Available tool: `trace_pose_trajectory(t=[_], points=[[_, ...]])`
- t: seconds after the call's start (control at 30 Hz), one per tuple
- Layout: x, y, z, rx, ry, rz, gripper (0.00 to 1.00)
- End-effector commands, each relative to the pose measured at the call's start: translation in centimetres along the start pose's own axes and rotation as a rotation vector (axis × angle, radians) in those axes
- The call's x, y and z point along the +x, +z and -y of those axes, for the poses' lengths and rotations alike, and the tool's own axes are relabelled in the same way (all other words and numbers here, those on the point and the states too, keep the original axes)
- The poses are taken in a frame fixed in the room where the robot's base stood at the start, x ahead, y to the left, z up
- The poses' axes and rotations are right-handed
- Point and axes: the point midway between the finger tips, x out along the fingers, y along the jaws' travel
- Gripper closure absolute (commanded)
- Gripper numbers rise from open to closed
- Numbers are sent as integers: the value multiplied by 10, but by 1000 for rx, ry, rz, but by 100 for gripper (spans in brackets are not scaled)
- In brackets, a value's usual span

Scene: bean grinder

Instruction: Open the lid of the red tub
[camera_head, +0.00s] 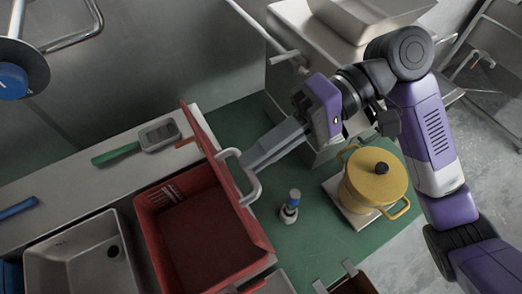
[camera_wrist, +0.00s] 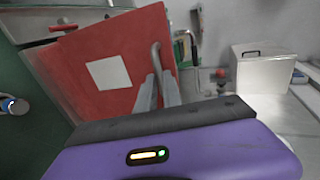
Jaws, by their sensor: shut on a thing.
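The red tub (camera_head: 205,235) sits at the lower left in the head view, and I see into its dark, empty-looking inside. Its red lid (camera_head: 213,148) stands steeply raised along the tub's right side, seen nearly edge-on. In the wrist view the lid (camera_wrist: 125,45) shows as a broad red panel with a white square. A pale curved handle (camera_head: 238,163) is on the lid's outer face; it also shows in the wrist view (camera_wrist: 156,55). My gripper (camera_head: 250,162) is shut on the handle from the right; its fingers also show in the wrist view (camera_wrist: 158,92).
A yellow pot (camera_head: 375,180) stands on a board below my arm. A small bottle (camera_head: 290,207) stands on the green counter (camera_head: 305,250) right of the tub. A grey sink (camera_head: 75,262) and a green-handled tool (camera_head: 117,153) are at left.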

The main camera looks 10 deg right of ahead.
Motion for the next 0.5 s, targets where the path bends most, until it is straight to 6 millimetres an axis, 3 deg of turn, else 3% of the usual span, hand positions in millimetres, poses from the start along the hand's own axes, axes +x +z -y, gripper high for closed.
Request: trace_pose_trajectory(t=[0.43,0.47,0.5], points=[[-1,0,-1,0,-7,-2,100],[-1,0,-1,0,-7,-2,84],[0,0,-1,0,-7,-1,76]])
